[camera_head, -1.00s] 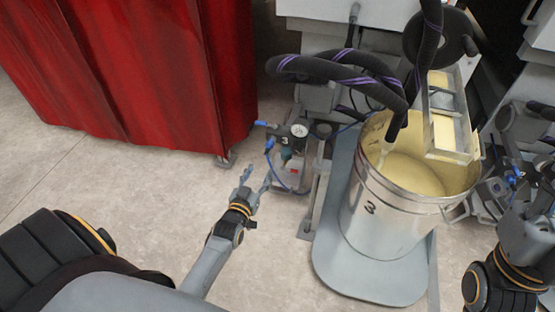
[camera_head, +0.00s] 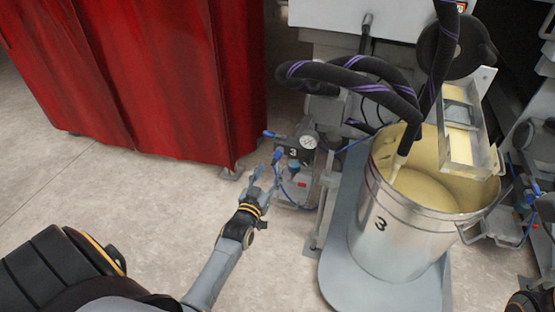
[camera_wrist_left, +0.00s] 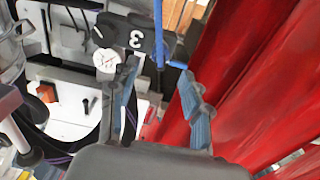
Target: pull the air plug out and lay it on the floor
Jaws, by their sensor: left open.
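The air unit (camera_head: 293,152), marked 3 and fitted with a round gauge, stands low beside the machine. A blue air plug (camera_head: 277,156) with a thin blue hose shows on its left side. My left gripper (camera_head: 267,171) is open just below and in front of the plug; I cannot tell if it touches it. In the left wrist view, my open fingers (camera_wrist_left: 157,84) point at the air unit (camera_wrist_left: 126,35). A blue line (camera_wrist_left: 158,35) lies between them in the picture, with a blue end piece beside the right fingertip. My right gripper is out of view.
A red curtain (camera_head: 150,80) hangs left of the air unit. A metal bucket (camera_head: 388,235) of cream liquid stands at right on a grey plate (camera_head: 345,288), with thick black hoses (camera_head: 350,75) above. The concrete floor (camera_head: 150,220) is clear at left.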

